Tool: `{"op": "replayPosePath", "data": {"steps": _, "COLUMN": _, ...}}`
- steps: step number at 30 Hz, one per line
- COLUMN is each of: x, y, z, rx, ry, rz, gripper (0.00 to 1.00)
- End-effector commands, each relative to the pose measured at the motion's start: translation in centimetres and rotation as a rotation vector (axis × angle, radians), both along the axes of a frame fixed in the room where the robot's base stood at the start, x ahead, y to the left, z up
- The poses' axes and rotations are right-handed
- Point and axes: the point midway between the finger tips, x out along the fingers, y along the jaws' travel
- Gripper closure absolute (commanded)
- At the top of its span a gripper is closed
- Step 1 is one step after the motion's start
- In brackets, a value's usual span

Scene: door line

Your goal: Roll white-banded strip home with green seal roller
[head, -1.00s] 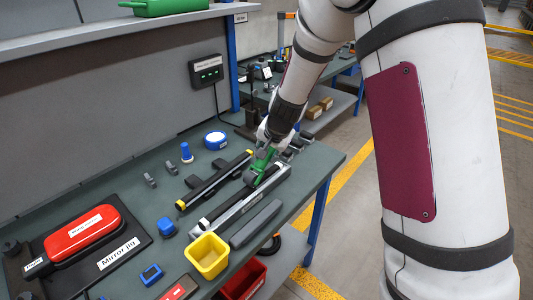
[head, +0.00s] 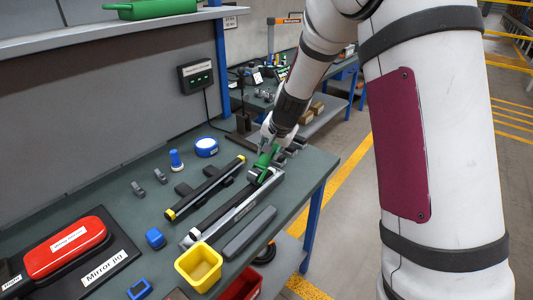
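My gripper (head: 268,142) is at the far right of the bench, shut around the handle of the green seal roller (head: 265,159). The roller's grey head points down at the far end of a silver rail (head: 225,218); contact is too small to tell. A dark strip (head: 220,207) runs along this rail, partly hidden by the roller at its far end. A white band on it cannot be made out. A second black strip with yellow ends (head: 205,189) lies parallel to the left, on dark supports.
A grey bar (head: 249,233) and a yellow bin (head: 199,265) lie in front of the rail. A blue cube (head: 155,238), a blue-topped post (head: 176,160) and a blue-and-white roll (head: 206,147) stand left. A red-cased mirror jig (head: 65,247) fills the near left.

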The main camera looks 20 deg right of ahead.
Motion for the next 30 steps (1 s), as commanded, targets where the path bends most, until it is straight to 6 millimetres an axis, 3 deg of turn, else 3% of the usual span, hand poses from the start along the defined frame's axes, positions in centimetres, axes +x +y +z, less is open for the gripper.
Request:
{"op": "replayPosePath", "data": {"steps": 19, "x": 0.8, "y": -1.1, "z": 0.0, "rx": 0.000, "ry": -0.003, "rz": -0.001, "gripper": 1.00}}
{"op": "replayPosePath", "data": {"steps": 30, "x": 2.1, "y": -3.0, "z": 0.1, "rx": 0.000, "ry": -0.003, "rz": -0.001, "gripper": 1.00}}
